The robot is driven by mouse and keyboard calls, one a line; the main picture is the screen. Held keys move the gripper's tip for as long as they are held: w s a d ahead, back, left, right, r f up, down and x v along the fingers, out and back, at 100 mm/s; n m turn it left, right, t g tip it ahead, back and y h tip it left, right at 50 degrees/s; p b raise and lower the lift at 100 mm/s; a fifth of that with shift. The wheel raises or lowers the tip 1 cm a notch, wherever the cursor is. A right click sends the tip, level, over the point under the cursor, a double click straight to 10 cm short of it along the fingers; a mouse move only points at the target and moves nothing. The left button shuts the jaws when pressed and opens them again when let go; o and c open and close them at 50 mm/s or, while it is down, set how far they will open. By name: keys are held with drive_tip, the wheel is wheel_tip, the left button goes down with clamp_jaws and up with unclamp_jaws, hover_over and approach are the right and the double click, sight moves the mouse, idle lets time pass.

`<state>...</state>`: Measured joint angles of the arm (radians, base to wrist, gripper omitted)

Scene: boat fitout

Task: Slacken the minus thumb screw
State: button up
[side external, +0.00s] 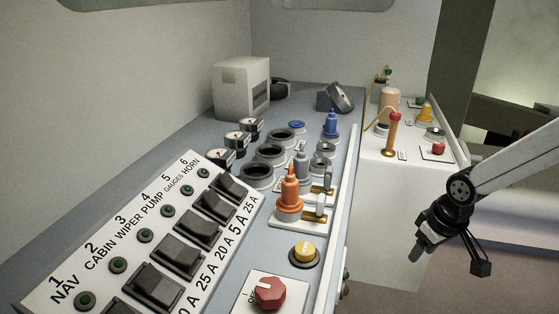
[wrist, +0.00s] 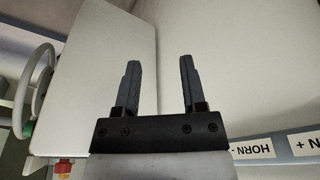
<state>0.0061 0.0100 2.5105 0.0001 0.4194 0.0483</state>
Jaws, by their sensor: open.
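My gripper (side external: 449,262) is at the right of the side external view, in open air in front of the white side panel and clear of the console. In the wrist view its two dark fingers (wrist: 159,64) stand apart with nothing between them. An upside-down label reading HORN - (wrist: 252,149) is at the lower right of the wrist view, below and right of the fingers. A HORN + label (wrist: 306,143) is beside it at the edge. I cannot make out the minus thumb screw in either view.
The console carries a switch panel (side external: 130,240), a red knob (side external: 270,292), a yellow button (side external: 303,251) and orange (side external: 289,190) and blue (side external: 331,124) capped fittings. A white bench (side external: 385,152) behind holds small fittings. A grey wheel (wrist: 48,66) is at the wrist view's left.

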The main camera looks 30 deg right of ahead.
drive_tip(key=w+d+r+m+g, duration=0.1)
drive_tip(key=w+r+m+g, duration=0.1)
drive_tip(key=w+r+m, duration=0.3)
wheel_tip(320, 180, up, 17)
drive_tip(key=m, duration=0.3)
hover_over(329, 170)
drive_tip(key=shift+f, duration=0.25)
drive_tip(key=shift+f, duration=3.75)
clamp_jaws()
